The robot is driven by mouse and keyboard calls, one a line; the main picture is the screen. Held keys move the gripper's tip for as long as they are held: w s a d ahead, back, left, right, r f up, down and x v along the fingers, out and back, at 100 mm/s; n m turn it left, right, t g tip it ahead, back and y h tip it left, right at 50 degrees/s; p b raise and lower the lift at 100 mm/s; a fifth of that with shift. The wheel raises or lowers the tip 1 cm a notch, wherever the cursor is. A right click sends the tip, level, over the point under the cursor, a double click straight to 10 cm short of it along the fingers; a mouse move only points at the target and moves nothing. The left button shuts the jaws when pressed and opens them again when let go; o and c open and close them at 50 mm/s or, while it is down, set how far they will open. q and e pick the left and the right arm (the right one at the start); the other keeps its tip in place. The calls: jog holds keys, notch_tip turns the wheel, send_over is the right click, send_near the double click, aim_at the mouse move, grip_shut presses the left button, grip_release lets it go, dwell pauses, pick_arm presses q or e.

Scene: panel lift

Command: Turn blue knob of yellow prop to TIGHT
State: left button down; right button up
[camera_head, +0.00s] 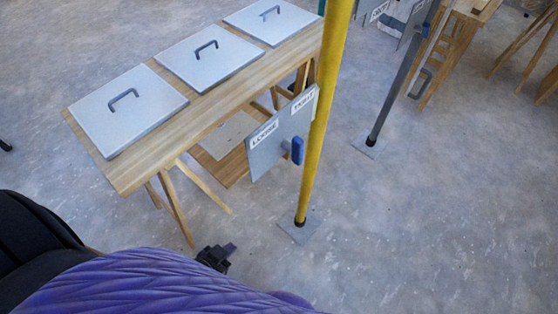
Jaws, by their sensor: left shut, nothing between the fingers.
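The yellow prop (322,120) is a tall upright pole on a small grey foot plate. A grey sign plate (270,154) sits beside it, with a LOOSE label (264,134) at its left and a TIGHT label (303,102) at its right. The blue knob (297,150) stands out in front of the plate, close to the pole, with its grip roughly upright. My left gripper (229,249) is shut and empty, low in the picture, below and left of the knob and apart from it. My right gripper is not in view.
A wooden trestle table (136,178) at the left carries three grey panels with handles, the nearest being one panel (128,108). A grey prop (398,85) stands behind at the right, near more wooden trestles. The floor at the right is clear.

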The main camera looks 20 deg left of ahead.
aim_at(296, 149)
pick_arm(q)
jog(key=w+d+r+t+h, duration=0.1)
jog(key=w+r+t+h, duration=0.1)
jog(key=r, duration=0.6)
jog(key=w+d+r+m+t+h, duration=0.1)
jog(key=w+r+t, duration=0.3)
jog(key=r, duration=0.5)
jog(key=shift+d+r+t+h, duration=0.3)
jog(key=shift+t+h, duration=0.5)
jog(key=b+x, duration=0.2)
jog(key=x, duration=1.2)
jog(key=shift+w+f, duration=0.1)
